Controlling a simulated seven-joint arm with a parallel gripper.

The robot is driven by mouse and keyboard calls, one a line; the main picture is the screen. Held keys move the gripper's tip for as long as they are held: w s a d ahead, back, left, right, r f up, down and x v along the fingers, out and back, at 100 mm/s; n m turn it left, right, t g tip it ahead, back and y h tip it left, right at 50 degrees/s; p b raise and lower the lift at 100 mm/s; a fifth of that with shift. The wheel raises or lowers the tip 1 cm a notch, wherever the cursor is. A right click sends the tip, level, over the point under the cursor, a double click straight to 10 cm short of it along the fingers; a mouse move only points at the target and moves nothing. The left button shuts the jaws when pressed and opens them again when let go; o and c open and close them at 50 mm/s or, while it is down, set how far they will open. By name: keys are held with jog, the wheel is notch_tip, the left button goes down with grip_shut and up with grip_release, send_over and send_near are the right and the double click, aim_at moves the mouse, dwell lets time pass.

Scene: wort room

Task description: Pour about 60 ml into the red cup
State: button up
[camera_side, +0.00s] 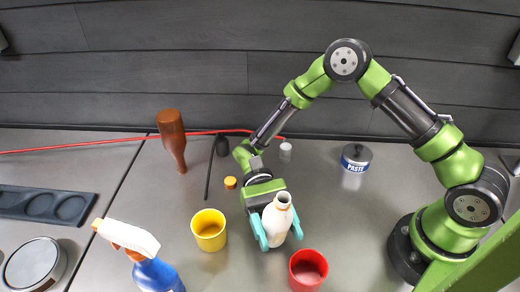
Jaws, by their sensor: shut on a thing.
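The red cup (309,270) stands on the grey counter at the front, open side up. Dark red shading shows inside it; I cannot tell whether it holds liquid. My gripper (277,228) has its teal fingers shut on a white bottle (279,214). The bottle looks roughly upright, perhaps slightly tilted, with its neck toward the top of the picture. It is just left of and behind the red cup, apart from it in the picture. How high its base is above the counter is unclear.
A yellow cup (209,230) stands left of my gripper, and a spray bottle (150,262) stands front left. Behind are a brown bottle (172,140), an orange cap (230,182), a small white-topped jar (285,151) and a paste tin (356,157). The counter right of the red cup is clear.

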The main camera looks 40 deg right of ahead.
jog(key=shift+s+g+y, duration=0.1)
jog(key=shift+g+y, duration=0.3)
jog(key=shift+g, duration=0.4)
dwell(0.6)
